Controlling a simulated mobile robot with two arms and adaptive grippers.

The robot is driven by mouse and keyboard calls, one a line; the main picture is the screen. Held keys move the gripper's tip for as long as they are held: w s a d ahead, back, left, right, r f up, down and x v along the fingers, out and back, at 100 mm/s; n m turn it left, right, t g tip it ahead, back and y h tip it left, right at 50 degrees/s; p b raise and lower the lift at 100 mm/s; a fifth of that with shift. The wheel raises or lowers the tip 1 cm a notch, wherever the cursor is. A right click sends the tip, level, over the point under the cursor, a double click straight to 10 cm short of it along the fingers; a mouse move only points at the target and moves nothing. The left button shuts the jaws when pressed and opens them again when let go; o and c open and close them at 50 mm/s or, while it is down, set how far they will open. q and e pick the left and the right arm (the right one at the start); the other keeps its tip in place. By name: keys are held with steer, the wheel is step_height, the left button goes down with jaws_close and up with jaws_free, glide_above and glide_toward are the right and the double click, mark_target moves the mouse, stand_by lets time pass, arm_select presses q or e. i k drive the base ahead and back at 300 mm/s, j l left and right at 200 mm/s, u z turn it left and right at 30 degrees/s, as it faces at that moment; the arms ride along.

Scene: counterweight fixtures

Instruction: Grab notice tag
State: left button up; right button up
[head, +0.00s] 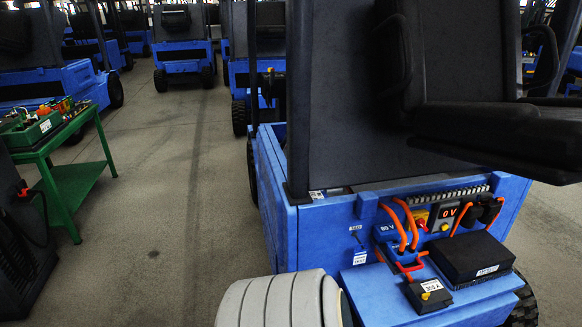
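A small tag (360,257) with white lettering hangs on the blue side panel of the nearest forklift (325,235), left of the open battery bay. Its print is too small to read, so I cannot tell for certain that it is the notice tag. No gripper of mine shows in the head view.
A green cart (75,185) stands left; floor between is clear.

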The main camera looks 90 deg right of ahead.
mark_target(359, 257)
steer(key=i+l+z, duration=0.1)
steer(key=i+z, duration=0.65)
steer(key=z, duration=0.15)
steer(key=i+j+z, duration=0.1)
steer(key=i+z, duration=0.3)
steer(key=i+l+z, duration=0.2)
steer(key=i+z, duration=0.2)
steer(key=i+l+z, duration=0.1)
steer(key=i+z, duration=0.6)
steer(key=z, duration=0.15)
steer(key=i+j+z, duration=0.2)
steer(key=i+z, duration=0.2)
